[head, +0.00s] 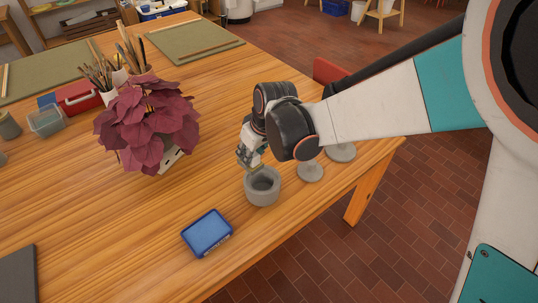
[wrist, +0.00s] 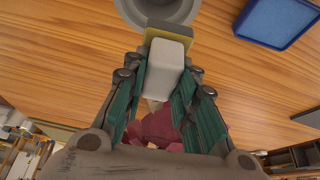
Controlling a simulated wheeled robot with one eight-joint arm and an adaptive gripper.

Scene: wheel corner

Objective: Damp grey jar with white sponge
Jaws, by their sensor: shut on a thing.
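The grey jar (head: 262,187) stands upright and open-topped near the table's front right edge. Part of it also shows at the top of the wrist view (wrist: 132,12). My gripper (head: 250,153) is just behind and above the jar's rim. In the wrist view its fingers (wrist: 164,76) are shut on the white sponge (wrist: 166,66), which has a yellowish layer at its far end. The sponge's far end overlaps the jar's edge in the wrist view; I cannot tell whether they touch.
A blue tray (head: 207,233) lies in front and left of the jar. Two grey discs (head: 310,171) are to its right, near the edge. A dark red potted plant (head: 148,122) stands behind left. The table's (head: 105,225) front left is mostly clear.

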